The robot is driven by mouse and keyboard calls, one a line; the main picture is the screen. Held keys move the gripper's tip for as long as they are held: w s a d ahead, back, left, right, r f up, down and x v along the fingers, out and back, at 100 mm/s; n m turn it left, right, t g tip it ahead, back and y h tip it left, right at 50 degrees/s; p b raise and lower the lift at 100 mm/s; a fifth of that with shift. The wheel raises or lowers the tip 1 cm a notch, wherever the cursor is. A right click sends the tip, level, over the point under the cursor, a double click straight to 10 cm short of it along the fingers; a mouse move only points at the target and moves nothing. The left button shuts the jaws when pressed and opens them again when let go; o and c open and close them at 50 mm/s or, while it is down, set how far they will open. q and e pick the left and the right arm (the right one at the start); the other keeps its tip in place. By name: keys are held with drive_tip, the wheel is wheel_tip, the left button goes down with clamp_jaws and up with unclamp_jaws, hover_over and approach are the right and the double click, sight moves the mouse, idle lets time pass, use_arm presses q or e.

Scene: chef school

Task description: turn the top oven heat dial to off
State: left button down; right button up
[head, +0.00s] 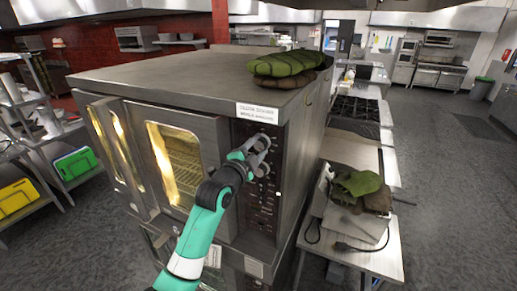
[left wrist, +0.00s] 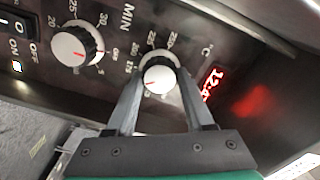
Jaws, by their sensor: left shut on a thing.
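The oven (head: 185,155) stands in the middle of the head view, with a dark control panel (head: 264,205) right of its glass door. My left gripper (head: 258,150) is at the upper part of this panel and hides the dial there. In the left wrist view the heat dial (left wrist: 160,77) is a pale round knob with a red pointer line, on a numbered scale near a °C mark. The fingers of my left gripper (left wrist: 159,84) are on either side of the dial and shut on it. The red pointer line slants toward the lower left of that picture. My right gripper is not in view.
A second dial (left wrist: 77,46) marked MIN, an on/off switch (left wrist: 17,27) and a lit red display (left wrist: 213,81) are beside the heat dial. Green and brown mitts (head: 285,64) lie on the oven top. A side table (head: 360,245) stands to the right.

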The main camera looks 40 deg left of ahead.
use_arm(q)
drive_tip(key=n, duration=0.3)
drive_tip(key=shift+n, duration=0.4)
drive_tip(key=n, duration=0.3)
drive_tip(key=shift+r+n, duration=0.1)
drive_tip(key=shift+n, duration=0.2)
drive_tip(key=n, duration=0.3)
drive_tip(key=shift+a+n, duration=0.1)
drive_tip(key=shift+n, duration=0.3)
drive_tip(key=n, duration=0.3)
drive_tip(key=shift+n, duration=0.3)
drive_tip(key=n, duration=0.3)
drive_tip(key=shift+n, duration=0.3)
drive_tip(key=n, duration=0.3)
drive_tip(key=shift+s+a+n+p, duration=0.1)
drive_tip(key=shift+n+p, duration=0.2)
drive_tip(key=n, duration=0.6)
drive_tip(key=shift+n+p, duration=0.3)
drive_tip(key=shift+p, duration=0.1)
